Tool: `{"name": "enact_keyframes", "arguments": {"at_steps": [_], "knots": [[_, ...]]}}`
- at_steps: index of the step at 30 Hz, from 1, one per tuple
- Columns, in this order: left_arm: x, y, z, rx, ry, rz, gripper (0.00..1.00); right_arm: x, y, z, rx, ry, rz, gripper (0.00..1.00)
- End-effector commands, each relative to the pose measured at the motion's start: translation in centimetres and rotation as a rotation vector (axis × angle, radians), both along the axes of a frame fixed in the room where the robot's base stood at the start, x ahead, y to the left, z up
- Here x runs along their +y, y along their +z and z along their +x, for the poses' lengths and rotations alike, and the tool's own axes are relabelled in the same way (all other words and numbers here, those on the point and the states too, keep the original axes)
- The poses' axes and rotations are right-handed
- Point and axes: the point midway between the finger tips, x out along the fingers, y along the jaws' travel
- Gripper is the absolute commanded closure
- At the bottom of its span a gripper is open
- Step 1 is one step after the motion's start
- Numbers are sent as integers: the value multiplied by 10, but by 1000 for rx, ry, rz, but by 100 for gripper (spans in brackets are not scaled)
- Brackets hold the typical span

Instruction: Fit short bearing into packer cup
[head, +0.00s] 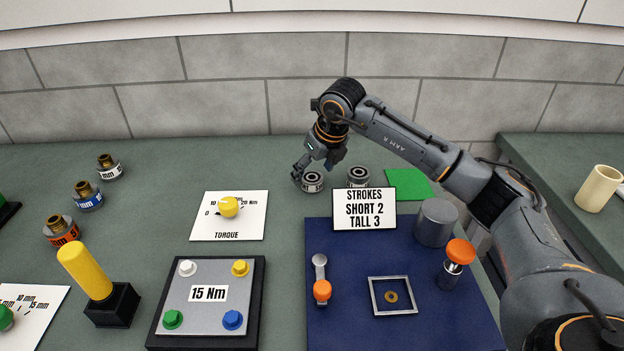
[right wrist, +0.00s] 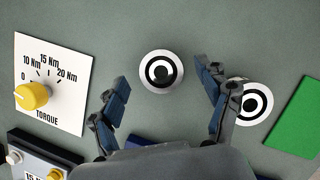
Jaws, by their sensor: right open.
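Two round bearings with black-and-white ringed tops stand on the green bench, a left one (head: 312,182) and a right one (head: 358,176). I cannot tell for sure which is shorter. My right gripper (head: 313,171) is open above the left bearing. In the right wrist view, the left bearing (right wrist: 160,71) lies between the spread fingers, apart from both; the right bearing (right wrist: 252,104) is partly hidden by a finger. On the blue mat (head: 345,240) is a square metal frame (head: 392,310) around a small brass ring (head: 391,297). I cannot tell which part is the packer cup.
A sign (head: 364,209) reads short 2, tall 3 strokes. A grey cylinder (head: 436,222), an orange-knobbed post (head: 459,252) and an orange-ended lever (head: 321,280) are on the mat. A green square (head: 408,184) lies right of the bearings. A torque dial card (head: 229,216) lies left.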

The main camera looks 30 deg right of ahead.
Motion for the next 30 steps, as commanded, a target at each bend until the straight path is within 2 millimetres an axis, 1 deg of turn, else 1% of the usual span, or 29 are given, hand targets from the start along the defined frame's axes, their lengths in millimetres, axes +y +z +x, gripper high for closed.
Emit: {"name": "enact_keyframes", "arguments": {"at_steps": [1, 4, 11, 14, 15, 17, 18, 20, 21, 22, 30], "knots": [[0, 2, 0, 1, 0, 0, 60, 0, -6, 2, 3, -1, 0, 24], [0, 2, -1, 1, -1, 0, 60, 1, -12, 5, 0, 0, -1, 24], [0, 2, -1, 1, -1, 0, 60, 0, -14, 6, -1, 0, -1, 24], [0, 2, -1, 2, -1, 1, 60, 0, -14, 6, -1, 0, -1, 42], [0, 2, -1, 2, -1, 1, 60, 0, -14, 6, -1, 0, -1, 50], [0, 2, -1, 2, -1, 1, 60, 0, -14, 6, -1, 0, -1, 62], [0, 2, -1, 2, -1, 1, 60, 0, -14, 6, -1, 0, -1, 70], [0, 2, -1, 2, -1, 1, 60, 0, -14, 6, -1, 0, -1, 83], [0, 2, -1, 2, -1, 1, 60, 0, -14, 6, -1, 0, -1, 91], [0, 2, -1, 2, -1, 1, 60, 0, -13, 6, -3, -1, 0, 94], [0, 1, -1, 2, -1, 1, 60, 0, -11, 6, -4, -1, 0, 94]]}}
